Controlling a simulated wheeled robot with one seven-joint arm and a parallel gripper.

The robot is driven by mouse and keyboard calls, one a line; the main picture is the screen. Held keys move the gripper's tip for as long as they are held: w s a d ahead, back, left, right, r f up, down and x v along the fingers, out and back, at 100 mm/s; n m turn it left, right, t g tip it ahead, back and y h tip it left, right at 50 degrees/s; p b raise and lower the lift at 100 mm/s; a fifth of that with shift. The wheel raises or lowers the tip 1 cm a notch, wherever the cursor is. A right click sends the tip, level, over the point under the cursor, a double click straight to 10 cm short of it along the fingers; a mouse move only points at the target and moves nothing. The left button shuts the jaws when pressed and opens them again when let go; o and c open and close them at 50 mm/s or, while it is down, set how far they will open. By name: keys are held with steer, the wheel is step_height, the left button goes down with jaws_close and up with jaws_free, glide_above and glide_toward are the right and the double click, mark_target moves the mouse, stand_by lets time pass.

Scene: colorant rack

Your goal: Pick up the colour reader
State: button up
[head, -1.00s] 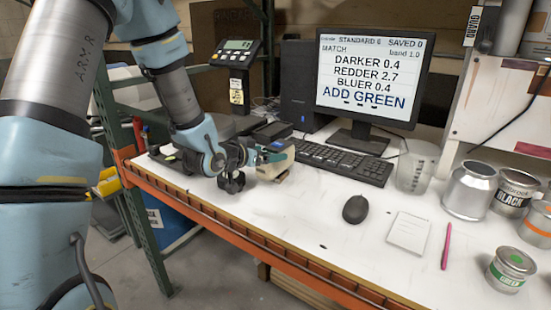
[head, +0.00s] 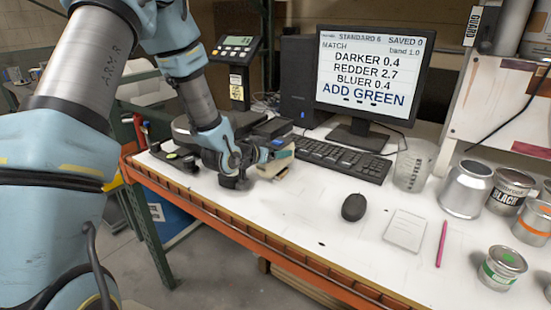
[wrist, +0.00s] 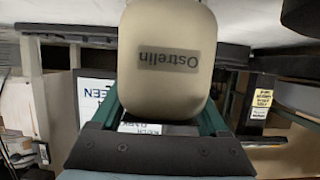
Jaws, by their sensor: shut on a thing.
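The colour reader is a beige, rounded device held in my gripper (head: 268,156) at the back left of the bench. In the wrist view the reader (wrist: 168,85) fills the middle, with a dark label reading "Ostrelin" upside down. The teal fingers show on both sides of it, and the gripper is shut on it. In the head view the reader (head: 274,169) hangs tilted under the fingers, partly covered by them. It appears close above the bench top; any small gap is hard to tell.
The keyboard (head: 342,160) and monitor (head: 368,80) are right of the gripper. A mouse (head: 354,207), a notepad (head: 406,230), a pink pen (head: 441,243), a clear beaker (head: 413,167) and paint cans (head: 502,268) lie further right. The scale display (head: 237,48) stands behind. The bench's front middle is clear.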

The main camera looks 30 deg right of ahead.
jaws_close()
steer(key=shift+r, duration=0.15)
stand_by(0.4)
